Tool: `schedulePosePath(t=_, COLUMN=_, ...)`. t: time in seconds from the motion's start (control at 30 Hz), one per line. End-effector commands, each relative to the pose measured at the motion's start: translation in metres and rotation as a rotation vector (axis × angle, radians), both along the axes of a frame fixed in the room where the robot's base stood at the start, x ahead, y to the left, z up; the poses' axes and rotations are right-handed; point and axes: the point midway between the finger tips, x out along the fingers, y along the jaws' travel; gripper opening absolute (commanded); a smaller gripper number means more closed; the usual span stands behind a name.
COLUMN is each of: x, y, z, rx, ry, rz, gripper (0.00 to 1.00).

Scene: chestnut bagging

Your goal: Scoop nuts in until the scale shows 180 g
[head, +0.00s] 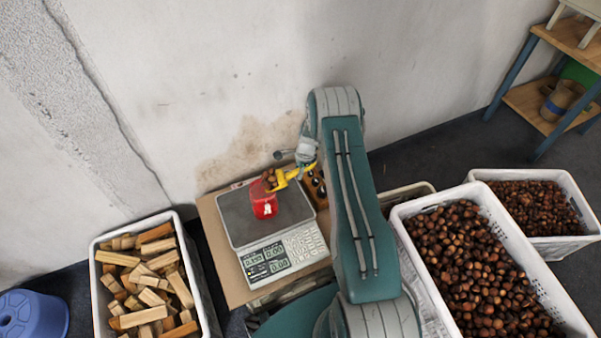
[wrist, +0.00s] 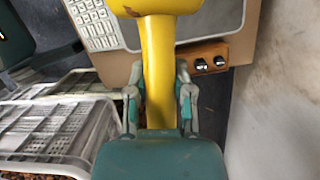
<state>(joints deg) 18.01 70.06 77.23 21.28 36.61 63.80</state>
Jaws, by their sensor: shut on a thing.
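A red bag or cup (head: 264,203) stands on the pan of the scale (head: 236,222) in the head view. The yellow scoop (head: 283,180) is over its top, and brown nuts (head: 268,178) show at the scoop's head and the red container's mouth. I cannot tell which nuts lie in which. My gripper (wrist: 160,105) is shut on the scoop's yellow handle (wrist: 159,62) in the wrist view. The scale's display (head: 266,258) is lit, with digits too small to read surely. A large white crate of chestnuts (head: 398,222) stands at the right.
A second white crate (head: 566,174) of smaller nuts is behind it. A crate of wood blocks (head: 96,262) stands left of the scale, with a blue stool (head: 38,312) beside it. The wall (head: 230,70) is close behind the scale. A wooden shelf (head: 532,105) stands at far right.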

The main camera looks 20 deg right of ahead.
Motion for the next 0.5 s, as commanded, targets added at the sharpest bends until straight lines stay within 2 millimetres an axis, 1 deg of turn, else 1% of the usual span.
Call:
schedulePosePath(t=0.07, x=0.002, y=0.005, z=0.008, rx=-0.052, ry=0.003, rz=0.006, gripper=0.00)
schedulePosePath(t=0.5, x=0.004, y=0.022, z=0.036, rx=-0.291, ry=0.047, rz=0.008, gripper=0.00)
